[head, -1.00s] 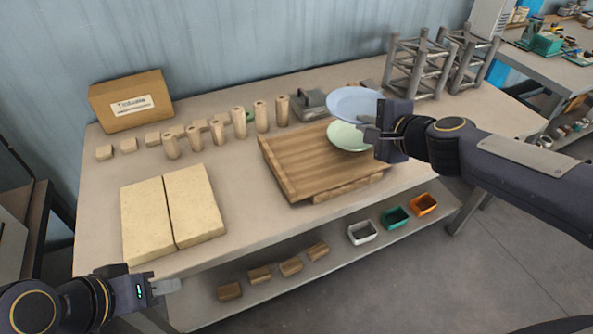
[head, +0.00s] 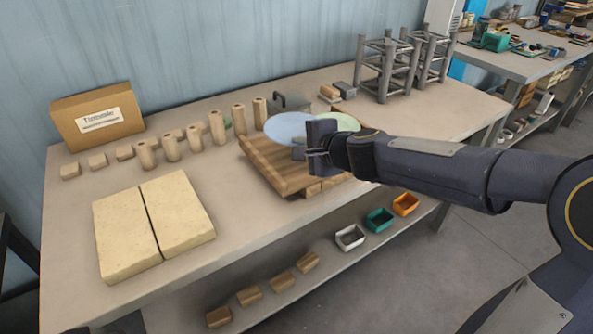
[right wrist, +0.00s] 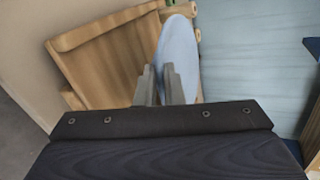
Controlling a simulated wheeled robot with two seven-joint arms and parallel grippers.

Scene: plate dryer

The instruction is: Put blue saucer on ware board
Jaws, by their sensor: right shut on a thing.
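The blue saucer (head: 286,128) is in my right gripper (head: 303,153), above the wooden tray-like board (head: 270,168) with a raised edge. In the right wrist view the saucer (right wrist: 178,50) stands nearly edge-on between the shut fingers (right wrist: 165,85). A pale green saucer (head: 346,121) shows behind my right gripper, partly hidden by it. Two cream slabs (head: 125,232) lie side by side at the left of the table; I cannot tell whether they or the wooden board are the ware board. My left gripper is out of view.
Several upright wooden cylinders (head: 193,141) and small blocks stand behind the slabs, near a cardboard box (head: 97,115). Grey metal racks (head: 388,70) stand at the back right. Small bins (head: 350,237) and blocks are on the lower shelf.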

